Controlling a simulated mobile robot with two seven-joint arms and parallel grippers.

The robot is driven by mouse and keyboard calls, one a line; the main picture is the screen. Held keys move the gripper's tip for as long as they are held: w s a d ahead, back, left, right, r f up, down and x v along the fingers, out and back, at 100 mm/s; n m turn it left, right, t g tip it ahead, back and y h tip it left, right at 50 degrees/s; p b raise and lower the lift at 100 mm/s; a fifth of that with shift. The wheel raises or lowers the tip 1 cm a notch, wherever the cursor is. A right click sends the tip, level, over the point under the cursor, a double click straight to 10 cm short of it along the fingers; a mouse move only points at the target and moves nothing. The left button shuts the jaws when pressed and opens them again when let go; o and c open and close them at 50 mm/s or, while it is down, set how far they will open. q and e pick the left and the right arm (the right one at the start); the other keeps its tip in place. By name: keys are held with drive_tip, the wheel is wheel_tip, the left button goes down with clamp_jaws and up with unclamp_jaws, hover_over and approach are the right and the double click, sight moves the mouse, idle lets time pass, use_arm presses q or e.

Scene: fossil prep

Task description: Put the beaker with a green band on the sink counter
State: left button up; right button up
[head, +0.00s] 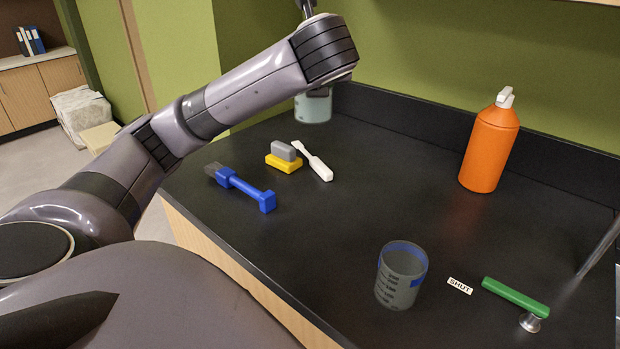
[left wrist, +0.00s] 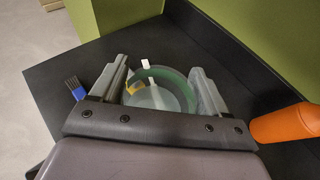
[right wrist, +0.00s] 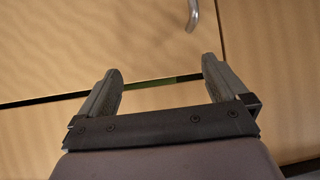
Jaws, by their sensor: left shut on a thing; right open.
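A clear beaker with a green band (left wrist: 178,76) is between the fingers of my left gripper (left wrist: 158,67), which is shut on it. In the head view the same beaker (head: 313,108) shows under the end of my left arm, at the far left corner of the black sink counter (head: 330,220). The arm hides its top and the fingers there. I cannot tell whether its base touches the counter. My right gripper (right wrist: 162,66) is open and empty, facing wooden cabinet doors (right wrist: 100,40); it is out of the head view.
A beaker with a blue band (head: 400,280) stands at the counter's front. A blue brush (head: 243,188), a yellow and grey block (head: 283,158) and a white tool (head: 314,160) lie at left. An orange bottle (head: 490,145), a "SHUT" label (head: 459,286) and a green handle (head: 515,297) are at right.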

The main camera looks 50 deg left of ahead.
use_arm(q)
drive_tip(key=shift+a+f, duration=0.1)
drive_tip(key=shift+f, duration=0.15)
wheel_tip(320, 180, down, 19)
drive_tip(key=b, duration=0.2)
drive_tip(key=shift+f+b, duration=0.2)
drive_tip(key=shift+b, duration=0.1)
drive_tip(key=o, duration=1.1)
drive_tip(key=shift+f, duration=0.1)
drive_tip(key=shift+r, duration=0.2)
